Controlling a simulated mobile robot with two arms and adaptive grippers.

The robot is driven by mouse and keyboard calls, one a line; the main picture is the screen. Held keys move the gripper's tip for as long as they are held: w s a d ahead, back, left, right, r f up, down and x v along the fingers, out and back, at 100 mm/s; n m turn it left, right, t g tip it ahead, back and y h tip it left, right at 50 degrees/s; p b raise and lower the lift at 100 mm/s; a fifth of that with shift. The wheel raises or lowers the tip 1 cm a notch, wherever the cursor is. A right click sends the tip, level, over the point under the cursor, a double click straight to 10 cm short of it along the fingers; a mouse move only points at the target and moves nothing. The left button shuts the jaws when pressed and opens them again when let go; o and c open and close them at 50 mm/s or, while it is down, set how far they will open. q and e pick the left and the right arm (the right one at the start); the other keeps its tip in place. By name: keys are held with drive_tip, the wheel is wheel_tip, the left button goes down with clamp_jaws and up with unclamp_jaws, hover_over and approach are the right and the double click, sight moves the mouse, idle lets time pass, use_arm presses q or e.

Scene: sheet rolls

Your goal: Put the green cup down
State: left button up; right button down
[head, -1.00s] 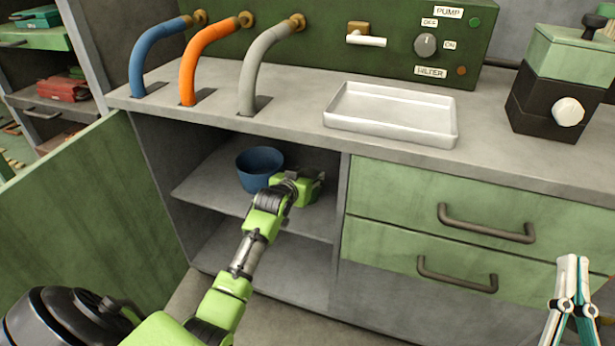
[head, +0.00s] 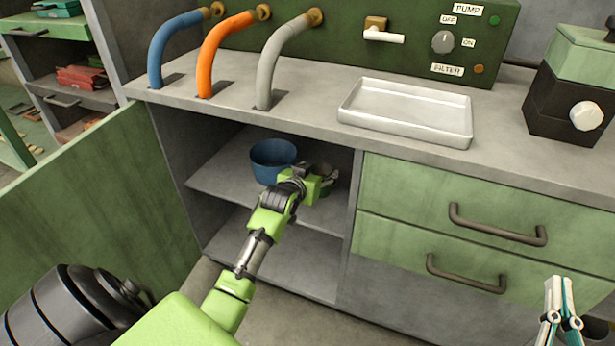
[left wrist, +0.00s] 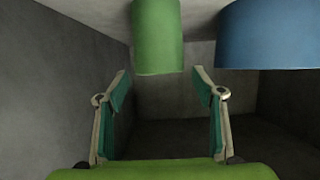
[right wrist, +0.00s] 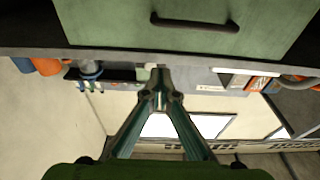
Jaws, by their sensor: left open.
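The green cup (left wrist: 157,37) is in the top middle of the left wrist view, beyond and between the fingertips of my left gripper (left wrist: 160,75). Those fingers are spread wide, with a clear gap between them and nothing held. In the head view, my left gripper (head: 327,179) is inside the open cupboard, over the upper shelf (head: 222,180). My arm and gripper mostly hide the cup there, so its contact with the shelf is not clear. My right gripper (head: 562,292) is at the lower right of the head view; its fingertips meet in the right wrist view (right wrist: 159,78), with nothing between them.
A blue bowl (head: 273,162) stands on the same shelf, left of my left gripper; it also shows in the left wrist view (left wrist: 275,35). The cupboard's divider (head: 353,205) is close on the right. The open door (head: 90,190) is at left. A tray (head: 405,112) lies on the counter.

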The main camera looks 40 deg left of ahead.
use_arm(q)
drive_tip(key=p+v, duration=0.2)
drive_tip(key=v, duration=0.7)
drive_tip(key=shift+p, duration=0.4)
use_arm(e)
drive_tip(key=s+d+f+g+h, duration=0.1)
drive_tip(key=s+f+g, duration=0.1)
drive_tip(key=f+g, duration=0.2)
drive_tip(key=s+d+f+g+h, duration=0.1)
drive_tip(key=f+g, duration=0.3)
drive_tip(key=f, duration=0.7)
drive_tip(key=shift+s+d+f+h, duration=0.3)
drive_tip(key=shift+s+d, duration=0.3)
drive_tip(key=shift+s, duration=0.2)
